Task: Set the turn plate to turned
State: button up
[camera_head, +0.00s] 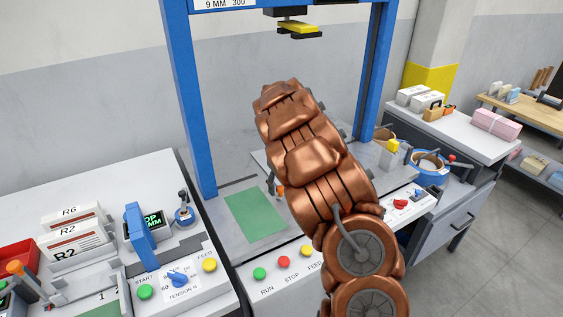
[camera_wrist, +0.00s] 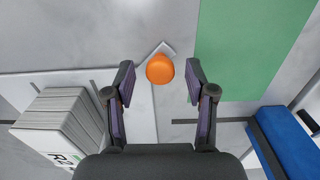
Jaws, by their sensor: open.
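An orange round knob (camera_wrist: 160,68) stands over a light grey plate (camera_wrist: 135,88) in the wrist view. A thin grey bar shows beside the knob, and I cannot tell if it belongs to the turn plate. My gripper (camera_wrist: 160,78) is open, with one finger on each side of the knob and a visible gap on both sides. The knob also shows as a small orange spot (camera_head: 280,191) beside my arm in the head view. There my copper arm hides most of the gripper and the plate around it.
A green mat (camera_wrist: 240,45) lies right of the knob. A paper stack marked R2 (camera_wrist: 62,118) stands close at the lower left, and a blue post (camera_wrist: 285,140) at the lower right. The head view shows the blue frame (camera_head: 190,100) and a button panel (camera_head: 283,262).

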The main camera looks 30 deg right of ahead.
jog(key=shift+w+r+b, duration=0.1)
jog(key=shift+r+b, duration=0.25)
jog(key=shift+r, duration=0.05)
notch_tip(320, 180, up, 7)
jog(key=shift+f+b, duration=0.2)
jog(key=shift+b, duration=0.65)
jog(key=shift+s+r, duration=0.2)
jog(key=shift+r, duration=0.1)
jog(key=shift+s+a+r, duration=0.3)
jog(key=shift+s+a, duration=0.1)
